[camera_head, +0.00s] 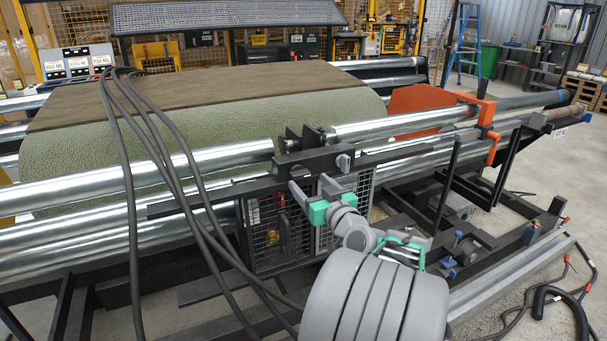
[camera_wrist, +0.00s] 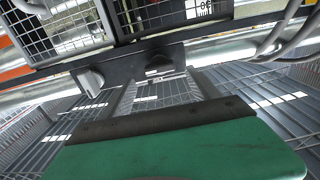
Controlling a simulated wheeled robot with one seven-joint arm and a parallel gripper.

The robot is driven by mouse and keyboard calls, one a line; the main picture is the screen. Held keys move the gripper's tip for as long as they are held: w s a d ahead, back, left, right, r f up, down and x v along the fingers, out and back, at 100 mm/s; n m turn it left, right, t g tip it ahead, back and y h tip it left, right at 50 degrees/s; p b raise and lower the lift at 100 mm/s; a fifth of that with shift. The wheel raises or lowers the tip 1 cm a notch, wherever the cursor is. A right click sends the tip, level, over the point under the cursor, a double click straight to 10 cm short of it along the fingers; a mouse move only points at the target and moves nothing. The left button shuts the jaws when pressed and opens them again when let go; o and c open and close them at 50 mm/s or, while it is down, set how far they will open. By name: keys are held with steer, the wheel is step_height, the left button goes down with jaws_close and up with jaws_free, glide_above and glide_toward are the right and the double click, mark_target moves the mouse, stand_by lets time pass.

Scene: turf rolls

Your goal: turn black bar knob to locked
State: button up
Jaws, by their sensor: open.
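The black bar knob (camera_wrist: 158,65) shows in the wrist view on a dark mounting plate (camera_wrist: 125,68), right of a grey knob (camera_wrist: 91,80). Its bar looks roughly crosswise in that view; I cannot read any lock marking. In the head view the plate (camera_head: 312,160) sits on a dark rail in front of the steel rollers, with the grey knob (camera_head: 343,162) at its right end. The black knob is not clear there, near my fingers. My gripper (camera_head: 313,187) is open and empty, its fingers spread just below and in front of the plate. I see no contact with either knob.
Wire mesh guards (camera_head: 280,232) stand below the rail. A green turf roll (camera_head: 200,140) lies behind the rollers (camera_head: 150,172). Black cables (camera_head: 165,150) hang at the left. An orange bracket (camera_head: 487,112) stands at right.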

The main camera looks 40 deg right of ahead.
mark_target(302, 176)
steer(key=x, duration=0.4)
steer(key=shift+w, duration=0.1)
steer(key=c, duration=1.4)
